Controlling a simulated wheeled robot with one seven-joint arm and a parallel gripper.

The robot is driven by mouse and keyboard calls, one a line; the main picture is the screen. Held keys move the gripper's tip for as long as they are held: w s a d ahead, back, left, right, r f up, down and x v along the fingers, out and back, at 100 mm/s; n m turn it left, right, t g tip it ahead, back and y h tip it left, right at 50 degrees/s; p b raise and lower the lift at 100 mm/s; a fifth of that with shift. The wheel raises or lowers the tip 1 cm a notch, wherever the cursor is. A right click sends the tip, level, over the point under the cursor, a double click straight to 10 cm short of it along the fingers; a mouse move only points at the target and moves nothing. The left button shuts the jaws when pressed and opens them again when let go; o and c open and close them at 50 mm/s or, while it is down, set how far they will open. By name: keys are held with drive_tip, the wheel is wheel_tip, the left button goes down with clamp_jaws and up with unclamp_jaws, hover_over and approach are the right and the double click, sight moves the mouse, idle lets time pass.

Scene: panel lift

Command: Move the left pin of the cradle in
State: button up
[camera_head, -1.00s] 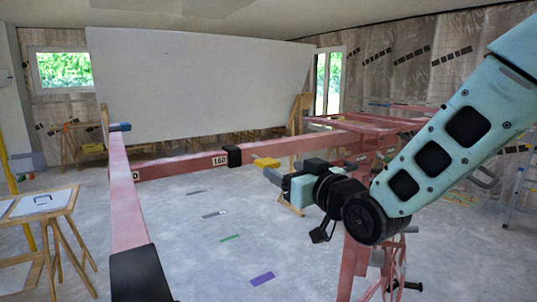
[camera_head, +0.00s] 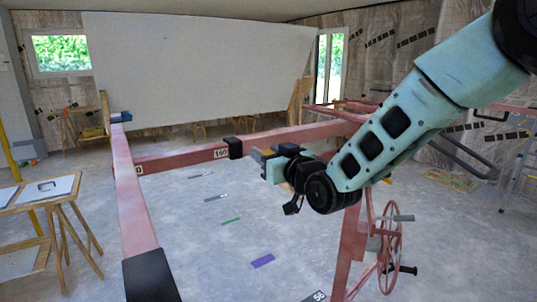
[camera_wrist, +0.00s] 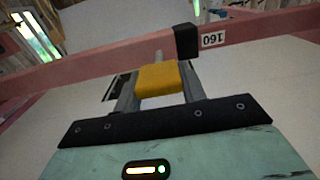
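The pink cradle rail (camera_head: 185,158) crosses the middle of the head view, with a black collar (camera_head: 235,147) and a "160" label. My gripper (camera_head: 259,156) is just right of and below that collar. In the wrist view a yellow block (camera_wrist: 160,80) fills the gap between my two grey fingers, which appear closed on it. A short pale rod (camera_wrist: 158,56) sticks out of it toward the rail. Whether the rod meets the rail, I cannot tell.
A large white panel (camera_head: 195,70) stands behind the cradle. A pink post with a handwheel (camera_head: 390,240) stands at the right front. A wooden trestle table (camera_head: 42,190) is at the left. The floor inside the frame is open, with coloured marks.

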clamp_jaws()
drive_tip(key=shift+b+x, duration=0.9)
drive_tip(key=shift+x, duration=0.25)
drive_tip(key=shift+w+a, duration=0.3)
drive_tip(key=shift+w, duration=0.1)
drive_tip(key=o, duration=1)
unclamp_jaws()
drive_tip(key=b+v, duration=0.6)
drive_tip(key=v, duration=1.1)
drive_tip(key=shift+s+d+b, duration=0.15)
drive_tip(key=shift+d+b, duration=0.05)
drive_tip(key=shift+b, duration=0.15)
